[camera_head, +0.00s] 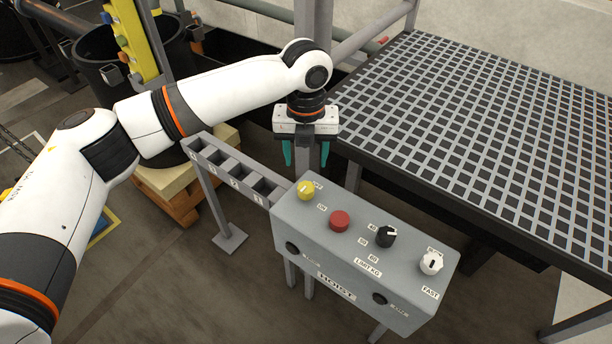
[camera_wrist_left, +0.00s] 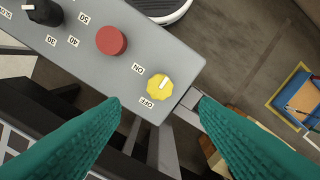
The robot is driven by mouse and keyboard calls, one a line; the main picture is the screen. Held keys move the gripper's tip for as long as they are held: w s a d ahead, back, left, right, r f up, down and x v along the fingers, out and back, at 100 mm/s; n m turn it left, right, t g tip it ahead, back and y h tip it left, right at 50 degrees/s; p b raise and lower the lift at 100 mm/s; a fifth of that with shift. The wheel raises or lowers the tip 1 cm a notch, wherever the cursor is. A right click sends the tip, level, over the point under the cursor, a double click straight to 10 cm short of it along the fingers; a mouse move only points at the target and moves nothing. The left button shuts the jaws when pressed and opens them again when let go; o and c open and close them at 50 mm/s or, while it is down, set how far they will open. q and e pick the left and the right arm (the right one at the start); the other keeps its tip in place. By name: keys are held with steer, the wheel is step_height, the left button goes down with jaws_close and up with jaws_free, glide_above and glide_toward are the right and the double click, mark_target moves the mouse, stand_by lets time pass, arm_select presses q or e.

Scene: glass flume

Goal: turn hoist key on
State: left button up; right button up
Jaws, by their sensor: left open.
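The grey hoist control box (camera_head: 300,222) stands on legs at centre right. Its yellow key knob (camera_head: 306,189) is at the far left end of the top, by labels OFF and ON. In the left wrist view the yellow knob (camera_wrist_left: 160,87) shows a white pointer mark that aims away from the box's middle. My left gripper (camera_head: 306,160) points down, open and empty, just behind and above the knob. In the left wrist view its teal fingers (camera_wrist_left: 155,102) are spread, with the knob between and beyond their tips, apart from them. My right gripper is out of view.
A red button (camera_head: 339,221), a black limit dial (camera_head: 386,237) and a white speed knob (camera_head: 432,263) share the box top. A slotted grey rack (camera_head: 232,168) adjoins its left. A dark grid table (camera_head: 480,120) stands right; a grey post rises behind the gripper.

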mark_target(306, 187)
arm_select(q)
step_height(306, 187, down, 4)
steer(key=shift+s+r, duration=0.15)
steer(key=shift+r, duration=0.05)
step_height(306, 187, down, 6)
steer(key=shift+r+p, duration=0.1)
steer(key=shift+p, duration=0.4)
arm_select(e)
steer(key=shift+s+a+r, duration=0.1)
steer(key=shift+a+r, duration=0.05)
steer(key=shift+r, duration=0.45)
arm_select(q)
steer(key=shift+c, duration=0.5)
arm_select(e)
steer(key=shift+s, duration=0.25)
arm_select(q)
steer(key=c, duration=0.9)
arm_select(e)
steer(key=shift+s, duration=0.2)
